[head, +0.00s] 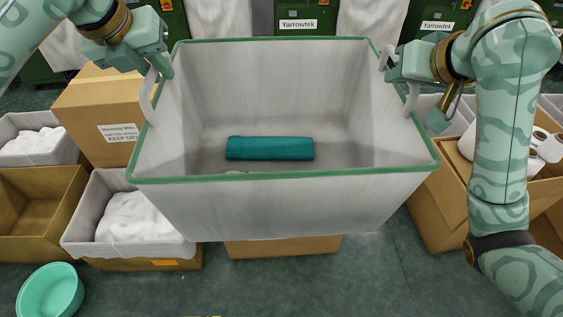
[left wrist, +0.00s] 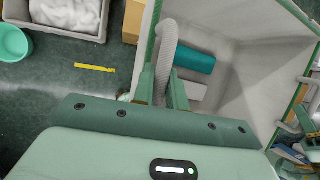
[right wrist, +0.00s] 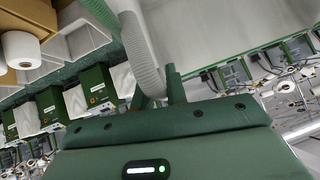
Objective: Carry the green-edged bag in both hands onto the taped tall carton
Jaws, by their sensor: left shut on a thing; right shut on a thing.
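The green-edged bag (head: 280,206) is a wide, pale, open-topped bag with a green rim, held up in front of me in the head view. A teal roll-like item (head: 270,148) lies inside it. My left gripper (head: 160,68) is shut on the bag's left handle, a pale loop that also shows in the left wrist view (left wrist: 166,45). My right gripper (head: 392,66) is shut on the right handle, seen in the right wrist view (right wrist: 143,55). A tall closed carton (head: 82,103) with a printed label stands behind the bag's left side, partly hidden by it.
An open brown box (head: 30,232) and lined boxes of white material (head: 75,244) stand at left. A mint bowl (head: 50,291) is on the floor. A carton (head: 283,246) shows under the bag. A box with white cones (head: 437,200) is at right. Green machines stand behind.

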